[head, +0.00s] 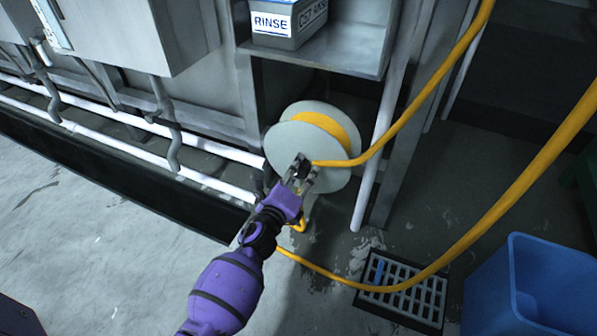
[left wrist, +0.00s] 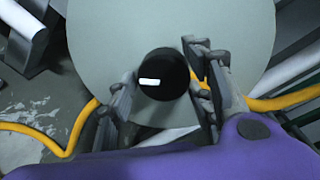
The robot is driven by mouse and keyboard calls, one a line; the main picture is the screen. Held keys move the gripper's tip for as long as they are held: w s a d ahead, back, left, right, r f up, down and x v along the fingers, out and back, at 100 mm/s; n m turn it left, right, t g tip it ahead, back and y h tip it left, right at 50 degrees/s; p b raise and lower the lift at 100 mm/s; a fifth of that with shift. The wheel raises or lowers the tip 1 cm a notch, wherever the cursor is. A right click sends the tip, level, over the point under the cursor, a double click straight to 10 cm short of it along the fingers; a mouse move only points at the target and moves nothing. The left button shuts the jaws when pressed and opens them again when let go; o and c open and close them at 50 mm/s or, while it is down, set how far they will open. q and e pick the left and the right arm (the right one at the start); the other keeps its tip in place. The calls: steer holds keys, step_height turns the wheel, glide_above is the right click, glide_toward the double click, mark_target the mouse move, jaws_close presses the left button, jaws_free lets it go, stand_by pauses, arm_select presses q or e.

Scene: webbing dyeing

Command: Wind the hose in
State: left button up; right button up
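The hose reel, with pale grey-green round flanges (head: 285,141), is mounted low under a metal shelf. Some orange hose (head: 325,127) is wound on its drum. One length of hose runs up to the upper right; another loop (head: 490,215) hangs from the right edge and sweeps over the floor towards the reel. My left gripper (head: 301,173) is at the reel's front flange. In the left wrist view its fingers stand on both sides of a black knob (left wrist: 163,72) in front of the flange; whether they press on it is unclear. My right gripper is out of view.
A blue bin (head: 550,290) stands at the lower right beside a floor drain grate (head: 405,288). White pipes (head: 95,121) run along the wall at left. A RINSE box (head: 285,22) sits on the shelf (head: 345,50) above the reel. The floor at left is clear.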

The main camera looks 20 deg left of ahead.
arm_select(q)
steer(key=shift+o, duration=0.2)
steer(key=shift+s, duration=0.1)
steer(key=s+r, duration=0.1)
steer(key=s, duration=1.1)
